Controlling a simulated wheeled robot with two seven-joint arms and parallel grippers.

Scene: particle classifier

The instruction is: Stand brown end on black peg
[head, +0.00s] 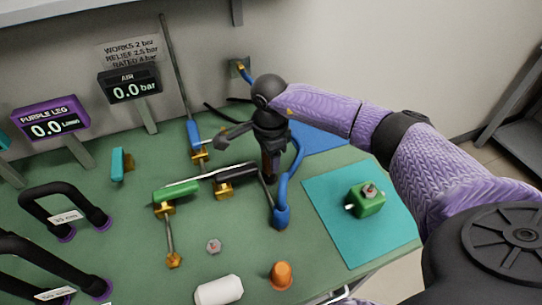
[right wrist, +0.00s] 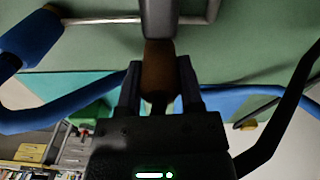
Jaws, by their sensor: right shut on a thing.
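My right gripper (head: 271,148) points down over the middle of the green table. It is shut on a brown piece (head: 271,165), seen just below it. In the right wrist view the brown piece (right wrist: 157,72) sits between the two fingers (right wrist: 158,85). A dark grey cylinder (right wrist: 158,20) lines up with the far end of the brown piece; I cannot tell whether they touch. I cannot tell for sure whether this cylinder is the black peg. My left gripper is not in view.
A blue hose (head: 296,160) curves close beside the gripper. A black-handled brass valve (head: 237,180) and a green-handled one (head: 177,196) lie nearby. A teal mat (head: 330,205) holds a green block (head: 366,199). An orange cup (head: 282,275) and white cylinder (head: 219,291) are in front.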

